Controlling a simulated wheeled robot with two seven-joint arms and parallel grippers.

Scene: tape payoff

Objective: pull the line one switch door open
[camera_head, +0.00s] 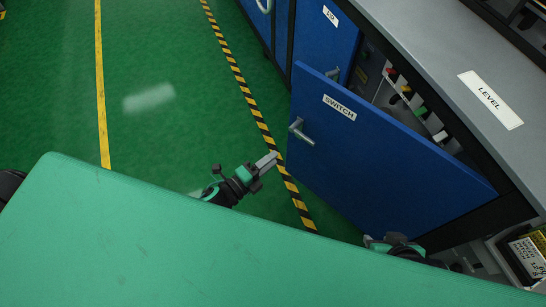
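The blue switch door (365,170) carries a white SWITCH label and a grey bar handle (301,131) near its left edge. It stands swung out from the cabinet, with a gap above it showing the inside. My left gripper (268,162) is left of and below the handle, apart from it and the door, over the green floor. Its grey fingers show as one bar, so I cannot tell if they are open. My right gripper (395,243) is low by the door's bottom edge. Its fingers are not clear, and it is partly hidden.
Coloured parts (421,113) show inside the open cabinet. The grey top (440,45) has a LEVEL label. Another blue door (325,40) with a handle is beyond. A box of dark items (527,255) is at lower right. Green floor to the left is clear, with a yellow-black stripe.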

